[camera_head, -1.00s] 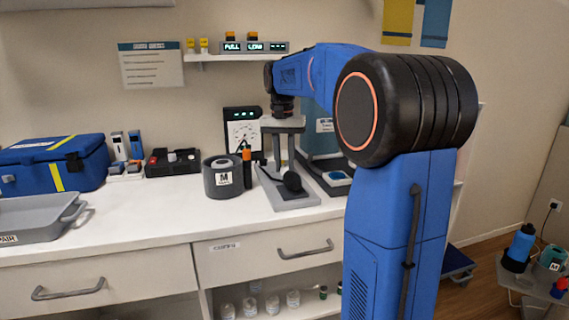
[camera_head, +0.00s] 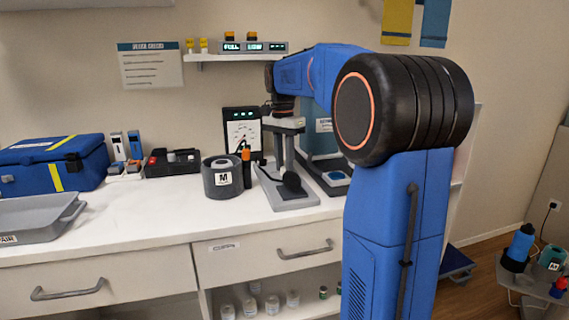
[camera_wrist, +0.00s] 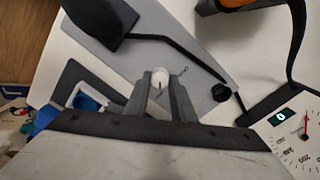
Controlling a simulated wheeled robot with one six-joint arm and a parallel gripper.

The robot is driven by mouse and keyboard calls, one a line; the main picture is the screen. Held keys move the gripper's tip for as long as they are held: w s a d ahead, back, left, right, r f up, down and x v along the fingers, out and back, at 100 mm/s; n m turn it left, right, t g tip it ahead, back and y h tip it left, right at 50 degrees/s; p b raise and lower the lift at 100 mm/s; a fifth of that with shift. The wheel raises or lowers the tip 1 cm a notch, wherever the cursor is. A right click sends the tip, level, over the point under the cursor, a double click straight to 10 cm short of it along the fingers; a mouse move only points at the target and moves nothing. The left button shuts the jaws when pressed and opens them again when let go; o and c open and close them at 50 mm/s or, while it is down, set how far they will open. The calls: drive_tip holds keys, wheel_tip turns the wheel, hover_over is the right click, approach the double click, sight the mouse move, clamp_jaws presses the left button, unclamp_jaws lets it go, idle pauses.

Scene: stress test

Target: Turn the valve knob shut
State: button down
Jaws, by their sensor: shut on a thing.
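My gripper (camera_wrist: 160,98) points down over a grey base plate (camera_wrist: 165,40). In the wrist view its two fingers close around a small pale knob (camera_wrist: 160,77), with its rounded top showing between the fingertips. The fingers hide the rest of it. In the head view my gripper (camera_head: 283,155) stands over the grey base plate (camera_head: 288,196) on the bench, and the knob is hidden. A black paddle-like end (camera_wrist: 100,20) with a thin dark arm lies beside it, and shows as a dark round shape (camera_head: 292,182) in the head view.
A dial gauge (camera_head: 242,131) stands behind, with its needle and green readout (camera_wrist: 283,117) in the wrist view. A grey pot marked M (camera_head: 223,184) and an orange-topped black cylinder (camera_head: 247,170) stand close left.

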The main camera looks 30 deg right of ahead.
sight(283, 167)
drive_tip(key=c, duration=1.5)
unclamp_jaws()
drive_tip(key=r, duration=1.7)
drive_tip(key=shift+w+a+r, duration=0.1)
drive_tip(key=shift+w+r, duration=0.15)
drive_tip(key=shift+w, duration=0.15)
drive_tip(key=shift+s, duration=0.1)
